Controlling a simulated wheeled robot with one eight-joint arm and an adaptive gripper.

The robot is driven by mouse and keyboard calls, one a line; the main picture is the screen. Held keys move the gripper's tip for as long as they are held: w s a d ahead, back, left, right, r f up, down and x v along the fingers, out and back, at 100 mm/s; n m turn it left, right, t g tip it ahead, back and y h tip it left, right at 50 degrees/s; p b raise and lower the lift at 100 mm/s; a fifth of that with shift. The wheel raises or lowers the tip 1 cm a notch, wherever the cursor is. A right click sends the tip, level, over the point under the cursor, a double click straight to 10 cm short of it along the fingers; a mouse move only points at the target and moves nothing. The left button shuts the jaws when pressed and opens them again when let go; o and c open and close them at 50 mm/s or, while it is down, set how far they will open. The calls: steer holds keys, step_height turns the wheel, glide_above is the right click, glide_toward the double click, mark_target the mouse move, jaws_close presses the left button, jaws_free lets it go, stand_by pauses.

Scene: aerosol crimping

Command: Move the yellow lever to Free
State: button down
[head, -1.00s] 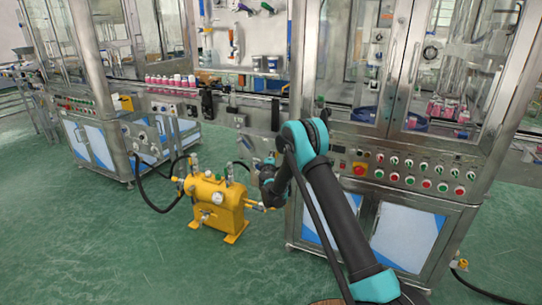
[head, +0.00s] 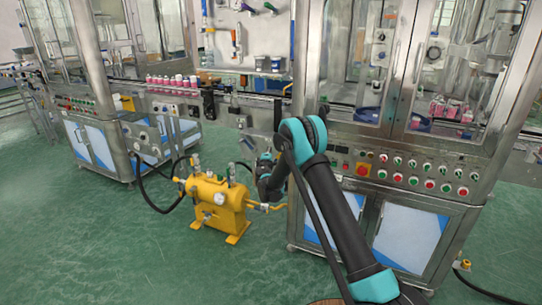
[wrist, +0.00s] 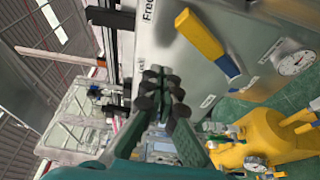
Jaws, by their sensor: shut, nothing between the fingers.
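The yellow lever (wrist: 200,35) shows in the wrist view, on a grey metal panel (wrist: 170,50). A label reading "Free" (wrist: 148,10) is at the top edge, left of the grip. Another small label (wrist: 208,101), unreadable, is below the pivot. My gripper (wrist: 160,88) is shut and empty, left of and below the lever in the picture, apart from it. In the head view I cannot make out the lever, and my arm hides the gripper's fingers.
A round gauge (wrist: 296,62) sits on the panel right of the lever. A yellow tank (head: 216,203) with fittings and hoses stands on the green floor left of my arm. A steel cabinet with buttons (head: 410,175) stands behind my arm.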

steer(key=s+f, duration=0.1)
steer(key=s, duration=0.9)
steer(key=shift+a+f, duration=0.35)
steer(key=shift+a, duration=0.05)
stand_by(0.9)
